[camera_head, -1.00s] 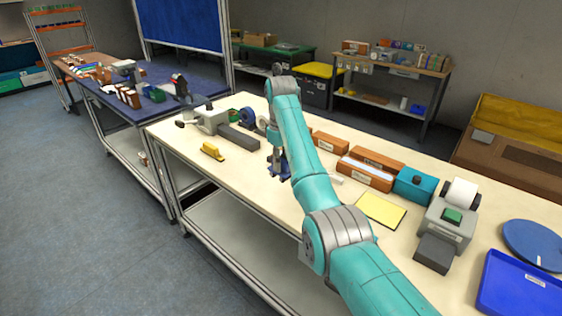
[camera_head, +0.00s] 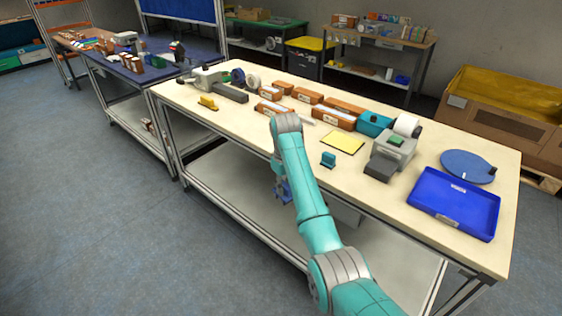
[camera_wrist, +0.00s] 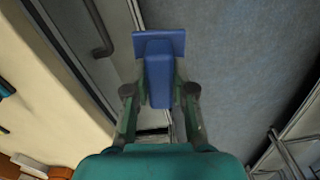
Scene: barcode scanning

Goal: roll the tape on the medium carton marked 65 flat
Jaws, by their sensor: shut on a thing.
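My gripper (camera_wrist: 159,95) is shut on a blue T-shaped tool (camera_wrist: 158,72), with a finger on each side of its block. In the head view the blue tool (camera_head: 283,190) hangs below my arm, in front of the table's near edge, partly hidden by the arm. Several brown cartons stand on the table, apart from the gripper. One with a pale top strip (camera_head: 272,108) is just behind my arm, and another (camera_head: 333,117) is to its right. Their marks are too small to read, so I cannot tell which is 65.
The cream table (camera_head: 240,122) has a lower shelf (camera_head: 225,182). A yellow pad (camera_head: 342,140), a small teal block (camera_head: 328,160), a label printer (camera_head: 390,155) and a blue tray (camera_head: 455,203) lie right of my arm. A yellow-topped block (camera_head: 208,102) is at left.

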